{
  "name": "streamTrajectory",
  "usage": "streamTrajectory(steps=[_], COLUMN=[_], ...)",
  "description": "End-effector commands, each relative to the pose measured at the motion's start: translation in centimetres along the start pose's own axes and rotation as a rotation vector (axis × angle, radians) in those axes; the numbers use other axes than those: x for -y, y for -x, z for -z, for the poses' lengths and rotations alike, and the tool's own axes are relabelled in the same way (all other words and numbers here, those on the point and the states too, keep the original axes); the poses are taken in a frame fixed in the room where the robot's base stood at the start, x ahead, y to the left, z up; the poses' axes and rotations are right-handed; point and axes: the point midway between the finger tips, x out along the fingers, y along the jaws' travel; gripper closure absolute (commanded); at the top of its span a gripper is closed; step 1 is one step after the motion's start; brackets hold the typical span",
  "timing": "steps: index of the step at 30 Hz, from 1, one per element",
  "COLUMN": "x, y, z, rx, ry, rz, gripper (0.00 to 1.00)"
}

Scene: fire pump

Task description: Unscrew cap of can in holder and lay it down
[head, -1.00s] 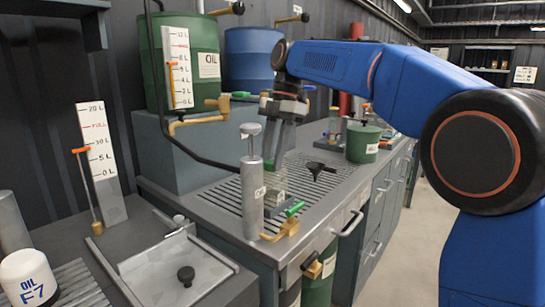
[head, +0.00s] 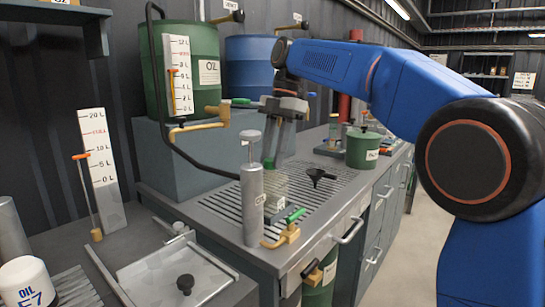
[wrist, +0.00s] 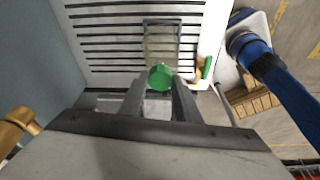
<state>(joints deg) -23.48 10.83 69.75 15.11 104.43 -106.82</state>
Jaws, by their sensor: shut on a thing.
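The can (head: 273,188) is a clear, boxy container on the slatted bench top, behind the grey cylinder. It also shows as a see-through block on the slats in the wrist view (wrist: 161,42). The cap is green and round; it sits between my fingertips in the wrist view (wrist: 160,77) and shows at the finger ends in the head view (head: 268,163). My gripper (head: 271,158) points down over the can and is shut on the cap. I cannot tell whether the cap still touches the can's neck.
A grey oil cylinder (head: 251,205) stands close in front of the can. A green-handled brass tap (head: 285,236) is at the bench edge. A black funnel (head: 317,176) and a green pot (head: 362,148) stand to the right. Bare slats (head: 218,207) lie left of the cylinder.

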Motion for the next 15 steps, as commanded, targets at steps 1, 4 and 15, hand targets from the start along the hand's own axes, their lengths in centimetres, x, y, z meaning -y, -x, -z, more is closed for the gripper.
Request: streamTrajectory(steps=[1, 4, 15], x=[0.0, 0.0, 0.0], y=[0.1, 0.3, 1.9], z=[0.0, 0.1, 0.5], rx=[0.000, 0.000, 0.000], ry=[0.000, 0.000, 0.000], rz=[0.000, 0.000, -0.001], gripper=[0.90, 0.90, 0.90])
